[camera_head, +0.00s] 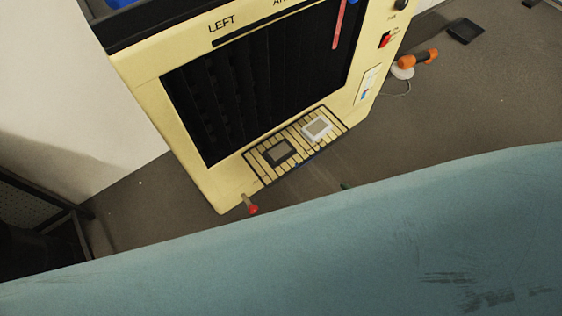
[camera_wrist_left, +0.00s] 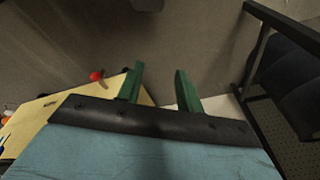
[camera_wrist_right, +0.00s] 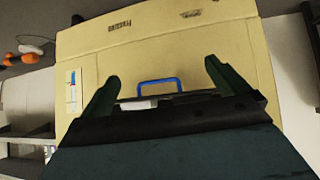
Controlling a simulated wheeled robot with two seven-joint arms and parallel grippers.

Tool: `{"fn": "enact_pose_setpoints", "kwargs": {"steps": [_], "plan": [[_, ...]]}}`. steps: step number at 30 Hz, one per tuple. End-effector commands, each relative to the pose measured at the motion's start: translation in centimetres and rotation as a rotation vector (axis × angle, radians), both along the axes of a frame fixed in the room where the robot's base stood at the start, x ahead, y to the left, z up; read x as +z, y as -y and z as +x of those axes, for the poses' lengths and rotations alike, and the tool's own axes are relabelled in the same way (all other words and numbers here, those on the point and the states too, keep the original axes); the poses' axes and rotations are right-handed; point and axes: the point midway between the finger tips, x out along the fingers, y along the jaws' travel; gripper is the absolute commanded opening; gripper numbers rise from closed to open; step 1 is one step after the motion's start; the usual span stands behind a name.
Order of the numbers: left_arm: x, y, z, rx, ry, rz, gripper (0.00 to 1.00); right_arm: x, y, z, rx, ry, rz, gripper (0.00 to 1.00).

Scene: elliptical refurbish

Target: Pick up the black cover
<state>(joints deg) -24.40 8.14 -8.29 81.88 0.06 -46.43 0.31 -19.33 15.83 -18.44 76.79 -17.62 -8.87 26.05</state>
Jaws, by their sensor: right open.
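A dark square-framed piece (camera_head: 279,152), which may be the black cover, lies on the slatted lower panel (camera_head: 258,164) of a cream cabinet, beside a white-framed piece (camera_head: 317,128). In the head view my teal arm fills the foreground, and only a small green tip, seemingly of my right gripper (camera_head: 345,186), shows above it. In the right wrist view my right gripper (camera_wrist_right: 162,68) is open and empty, facing the cream surface with a blue handle (camera_wrist_right: 158,84) between its fingers. In the left wrist view my left gripper (camera_wrist_left: 159,66) is open and empty above the floor.
The cream cabinet (camera_head: 190,125) stands on grey floor, with a red-tipped lever (camera_head: 252,208) at its lower corner. An orange tool (camera_head: 418,57) and a black tray-like object (camera_head: 465,31) lie on the floor at right. A dark metal frame (camera_head: 40,205) stands at left.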

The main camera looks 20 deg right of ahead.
Motion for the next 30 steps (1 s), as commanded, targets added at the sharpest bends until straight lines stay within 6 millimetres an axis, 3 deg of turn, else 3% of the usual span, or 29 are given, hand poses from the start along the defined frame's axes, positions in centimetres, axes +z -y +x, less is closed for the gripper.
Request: {"fn": "enact_pose_setpoints", "kwargs": {"steps": [1,4,9,12,16,24,30], "plan": [[-0.6,-0.1,1.2,0.001,0.017,0.004,0.36,0.1,-1.0,1.8,0.024,0.073,0.027,1.0],[0.7,-0.3,2.8,0.003,0.035,0.011,0.36,2.8,-2.8,4.1,0.06,0.185,0.081,1.0],[2.8,-0.3,4.0,0.005,0.052,0.018,0.36,6.3,-5.1,5.8,0.106,0.302,0.153,1.0],[3.6,-0.3,4.3,0.005,0.056,0.02,0.36,7.4,-5.7,6.2,0.119,0.332,0.173,1.0],[4.7,0.1,4.5,0.005,0.064,0.014,0.36,7.5,-6.3,7.3,0.122,0.344,0.18,1.0],[8.4,1.7,4.9,0.005,0.087,-0.011,0.36,5.7,-7.8,11.4,0.122,0.344,0.177,1.0],[10.3,2.3,4.7,0.007,0.095,-0.022,0.36,5.0,-8.5,13.1,0.122,0.342,0.179,1.0]]}}
